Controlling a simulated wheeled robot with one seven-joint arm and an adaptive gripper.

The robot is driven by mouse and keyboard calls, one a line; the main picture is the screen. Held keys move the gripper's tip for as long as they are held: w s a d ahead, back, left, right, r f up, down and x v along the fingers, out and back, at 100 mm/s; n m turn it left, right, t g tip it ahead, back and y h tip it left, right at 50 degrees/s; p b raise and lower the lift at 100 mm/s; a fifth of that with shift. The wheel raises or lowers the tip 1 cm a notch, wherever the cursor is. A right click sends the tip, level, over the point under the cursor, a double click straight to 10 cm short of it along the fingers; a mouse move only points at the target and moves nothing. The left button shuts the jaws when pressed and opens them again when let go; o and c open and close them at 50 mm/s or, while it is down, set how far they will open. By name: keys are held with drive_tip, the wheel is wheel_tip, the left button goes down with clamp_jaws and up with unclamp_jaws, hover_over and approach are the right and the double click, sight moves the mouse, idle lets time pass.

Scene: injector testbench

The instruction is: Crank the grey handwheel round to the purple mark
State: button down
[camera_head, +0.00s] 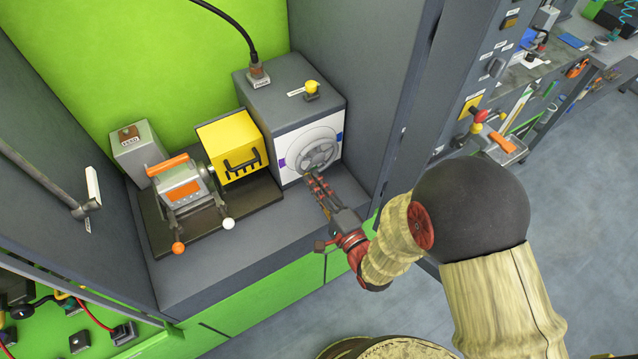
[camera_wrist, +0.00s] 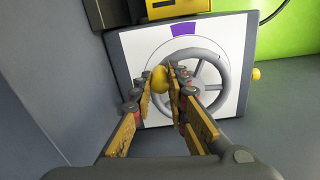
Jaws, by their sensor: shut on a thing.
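The grey handwheel (camera_head: 316,153) is on the white front panel of a dark grey box; it also shows in the wrist view (camera_wrist: 222,70). The purple mark (camera_head: 282,163) is at the dial's left edge; in the wrist view the purple mark (camera_wrist: 184,29) is at the top. A yellow crank knob (camera_wrist: 159,79) is at the wheel's left side in the wrist view, well apart from the mark. My gripper (camera_wrist: 161,84) is shut on this knob, a finger on each side. In the head view my gripper (camera_head: 312,180) is at the wheel's lower edge and hides the knob.
A blue mark (camera_head: 340,137) is on the panel's right side. A yellow block (camera_head: 225,148) and a grey device with an orange handle (camera_head: 180,188) stand left of the wheel box. Cabinet walls enclose the sides; the bench front (camera_head: 240,250) is clear.

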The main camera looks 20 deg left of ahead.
sight(299, 169)
drive_tip(key=shift+s+a+r+m+p, duration=0.25)
drive_tip(key=shift+r+m, duration=0.45)
drive_tip(key=shift+m, duration=0.85)
drive_tip(key=shift+s+a+r+m+p, duration=0.1)
drive_tip(key=shift+s+a+r+m, duration=0.15)
drive_tip(key=shift+r+m, duration=0.9)
drive_tip(key=shift+s+a+r+m+p, duration=0.2)
drive_tip(key=shift+s+m, duration=0.1)
drive_tip(key=shift+m, duration=1.7)
drive_tip(key=c, duration=1.8)
unclamp_jaws()
drive_tip(key=shift+c, duration=0.2)
drive_tip(key=shift+o, duration=0.5)
drive_tip(key=v, duration=1.2)
